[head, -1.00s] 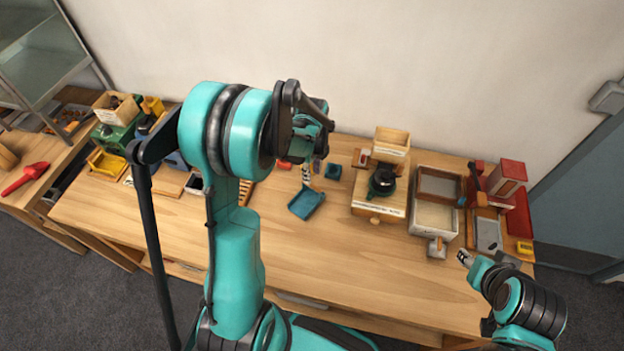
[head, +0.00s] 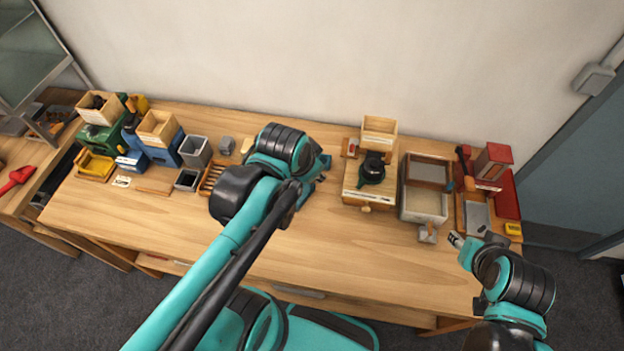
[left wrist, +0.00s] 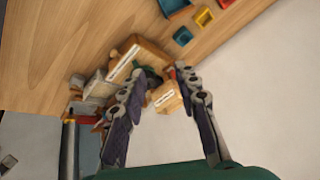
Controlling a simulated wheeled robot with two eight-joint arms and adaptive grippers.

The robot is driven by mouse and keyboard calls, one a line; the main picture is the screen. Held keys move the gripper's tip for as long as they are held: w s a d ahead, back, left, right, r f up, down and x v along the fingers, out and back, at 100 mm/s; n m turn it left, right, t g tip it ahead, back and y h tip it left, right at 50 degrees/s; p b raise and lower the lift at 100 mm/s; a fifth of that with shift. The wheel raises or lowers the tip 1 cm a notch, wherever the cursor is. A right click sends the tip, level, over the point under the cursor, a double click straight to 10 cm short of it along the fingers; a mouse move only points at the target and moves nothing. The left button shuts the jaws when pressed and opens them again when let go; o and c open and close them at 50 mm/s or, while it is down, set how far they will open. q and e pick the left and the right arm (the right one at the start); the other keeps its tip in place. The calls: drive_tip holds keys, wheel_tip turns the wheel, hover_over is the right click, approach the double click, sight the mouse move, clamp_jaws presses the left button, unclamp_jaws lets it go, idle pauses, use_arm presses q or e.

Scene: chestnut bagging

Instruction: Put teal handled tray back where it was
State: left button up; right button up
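In the left wrist view, a blue-teal tray (left wrist: 173,6) is cut off by the top edge, on the wooden table; it looks like the teal tray, but its handle cannot be made out. In the head view, only a blue sliver (head: 307,190) that may be it shows beside my left arm, which hides most of that spot. My left gripper (left wrist: 160,76) is open, its fingers apart with nothing held between them. It is above the table, apart from the tray. My right gripper (head: 456,240) is by the front right of the table; its fingers are too small to tell.
A small teal box (left wrist: 183,37) and a yellow one (left wrist: 203,17) lie near the tray. A wooden box unit with a dark green pot (head: 371,172) stands right of my left arm. A two-part tray (head: 423,203) is further right. The front middle of the table is clear.

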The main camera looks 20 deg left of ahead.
use_arm(q)
drive_tip(key=s+n, duration=0.1)
drive_tip(key=s+d+n+t, duration=0.1)
drive_tip(key=n, duration=0.1)
drive_tip(key=s+n, duration=0.1)
drive_tip(key=shift+d+t, duration=0.3)
wheel_tip(320, 180, down, 13)
drive_tip(key=b, duration=1.3)
drive_tip(key=shift+f, duration=0.2)
